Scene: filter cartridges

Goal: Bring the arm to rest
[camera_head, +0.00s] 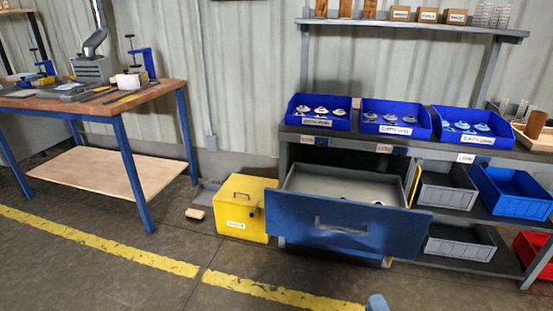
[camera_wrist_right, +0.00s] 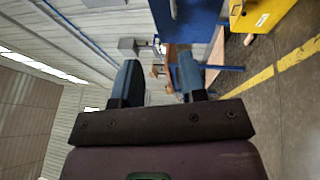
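My right gripper (camera_wrist_right: 160,68) shows in the right wrist view with its two blue-grey fingers apart and nothing held between them. In the head view only a small blue-grey tip of the right gripper (camera_head: 377,302) shows at the bottom edge, in front of the shelving. The rest of my right arm is out of the head view. My left gripper and left arm are in neither view.
A blue-fronted drawer (camera_head: 345,222) stands pulled out from the shelving, with small items inside. A yellow box (camera_head: 243,207) sits on the floor beside it. Blue bins (camera_head: 397,121) stand on the counter. A wooden workbench (camera_head: 90,98) is at left. The floor between is mostly clear.

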